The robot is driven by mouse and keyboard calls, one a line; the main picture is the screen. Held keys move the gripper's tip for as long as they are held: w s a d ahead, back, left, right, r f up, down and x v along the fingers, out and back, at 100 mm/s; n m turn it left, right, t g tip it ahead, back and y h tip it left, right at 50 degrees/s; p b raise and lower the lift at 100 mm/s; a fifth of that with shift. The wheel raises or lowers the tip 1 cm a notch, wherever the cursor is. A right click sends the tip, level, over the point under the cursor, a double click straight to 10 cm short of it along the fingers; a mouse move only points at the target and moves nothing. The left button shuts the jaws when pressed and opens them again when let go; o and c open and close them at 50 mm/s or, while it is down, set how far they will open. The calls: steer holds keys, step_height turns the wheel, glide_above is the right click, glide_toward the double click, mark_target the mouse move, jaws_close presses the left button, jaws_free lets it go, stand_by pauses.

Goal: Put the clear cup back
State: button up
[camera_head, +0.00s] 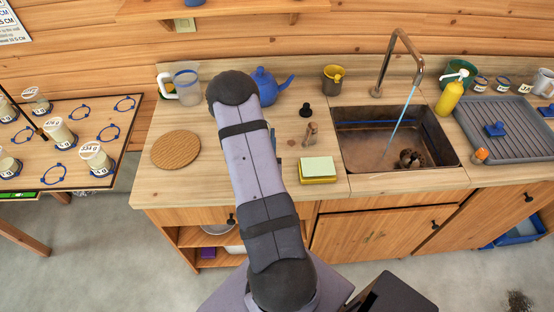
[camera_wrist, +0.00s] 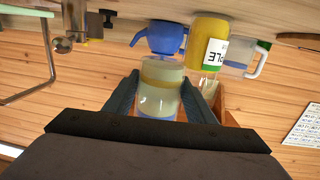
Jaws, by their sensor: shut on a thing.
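The clear cup (camera_wrist: 160,104) has pale yellowish contents and a blue band near one end. In the wrist view, which is upside down, my gripper (camera_wrist: 162,88) is shut on it, with a dark finger on each side. In the head view the gripper and held cup are hidden behind my arm. Several similar clear cups with pale contents and labels, such as this cup (camera_head: 97,157), stand on the left table (camera_head: 75,180). Empty blue rings, such as this ring (camera_head: 109,133), also lie there.
Behind the arm on the counter are a blue teapot (camera_head: 266,85) and a clear jug (camera_head: 185,84). A round woven mat (camera_head: 176,150), a sponge stack (camera_head: 317,170) and a wooden-handled tool (camera_head: 311,134) lie nearer. The sink (camera_head: 385,130) with running water is to the right.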

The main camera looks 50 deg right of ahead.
steer(key=shift+s+d+r+m+g+h+b, duration=0.4)
steer(key=shift+d+m+g+h+b, duration=0.1)
steer(key=shift+d+g+b, duration=0.1)
steer(key=shift+s+d+r+m+g+h+b, duration=0.3)
steer(key=shift+d+r+m+g+h+b, duration=0.1)
steer(key=shift+d+m+g+b, duration=0.15)
steer(key=shift+s+d+r+m+g+h+b, duration=0.5)
steer(key=shift+s+d+r+m+g+b, duration=0.2)
steer(key=shift+s+d+g, duration=0.35)
steer(key=shift+w+a, duration=0.1)
steer(key=shift+a, duration=0.1)
steer(key=shift+f+p, duration=0.3)
steer(key=shift+f, duration=2.75)
steer(key=shift+f, duration=0.15)
steer(key=shift+f, duration=1.75)
steer(key=shift+f, duration=0.2)
steer(key=o, duration=1.1)
